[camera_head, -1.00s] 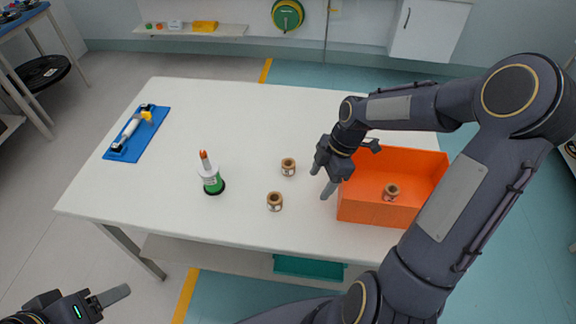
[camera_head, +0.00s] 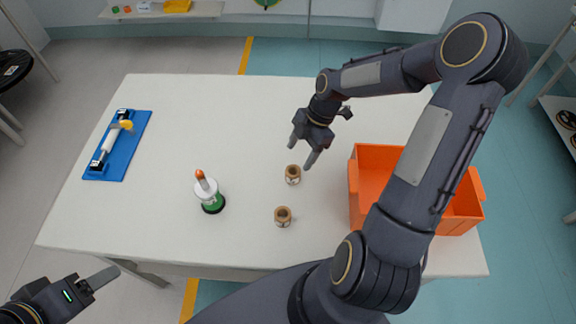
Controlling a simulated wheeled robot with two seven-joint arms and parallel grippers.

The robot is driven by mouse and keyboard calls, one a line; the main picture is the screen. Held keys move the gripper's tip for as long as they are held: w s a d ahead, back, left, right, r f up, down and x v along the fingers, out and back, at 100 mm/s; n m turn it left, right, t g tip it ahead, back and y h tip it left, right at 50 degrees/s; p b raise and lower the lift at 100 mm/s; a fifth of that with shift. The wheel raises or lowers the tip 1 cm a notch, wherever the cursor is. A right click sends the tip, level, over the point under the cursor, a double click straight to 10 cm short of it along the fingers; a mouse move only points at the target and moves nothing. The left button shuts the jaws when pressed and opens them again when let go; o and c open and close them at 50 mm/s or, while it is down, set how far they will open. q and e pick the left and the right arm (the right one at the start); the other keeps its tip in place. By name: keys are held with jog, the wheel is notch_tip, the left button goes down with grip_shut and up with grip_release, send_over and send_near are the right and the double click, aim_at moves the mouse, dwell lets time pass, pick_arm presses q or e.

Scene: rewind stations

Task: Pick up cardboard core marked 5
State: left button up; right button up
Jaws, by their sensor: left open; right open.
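Two small brown cardboard cores stand on the white table. The farther core (camera_head: 293,174) is just below the fingertips of my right gripper (camera_head: 303,154). The nearer core (camera_head: 283,216) stands closer to the table's front edge. The markings on both are too small to read, so I cannot tell which is marked 5. My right gripper is open and empty, pointing down, with its fingers apart above and behind the farther core. My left gripper (camera_head: 100,284) is at the lower left, off the table's front edge, open and away from the cores.
An orange bin (camera_head: 364,203) stands at the right, partly hidden by my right arm. A green and white bottle-like item with an orange tip (camera_head: 208,192) stands left of the cores. A blue board with a roller (camera_head: 118,147) lies at the far left. The table (camera_head: 200,110) is clear behind.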

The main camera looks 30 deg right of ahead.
aim_at(293, 172)
jog(key=x, duration=0.4)
jog(key=s+p+x, duration=0.1)
jog(key=x, duration=0.1)
jog(key=shift+a+f, duration=0.2)
jog(key=shift+a, duration=0.05)
jog(key=shift+a+f, duration=0.15)
jog(key=shift+f, duration=0.25)
jog(key=c, duration=1.1)
jog(key=shift+o, duration=0.2)
jog(key=shift+r, duration=0.1)
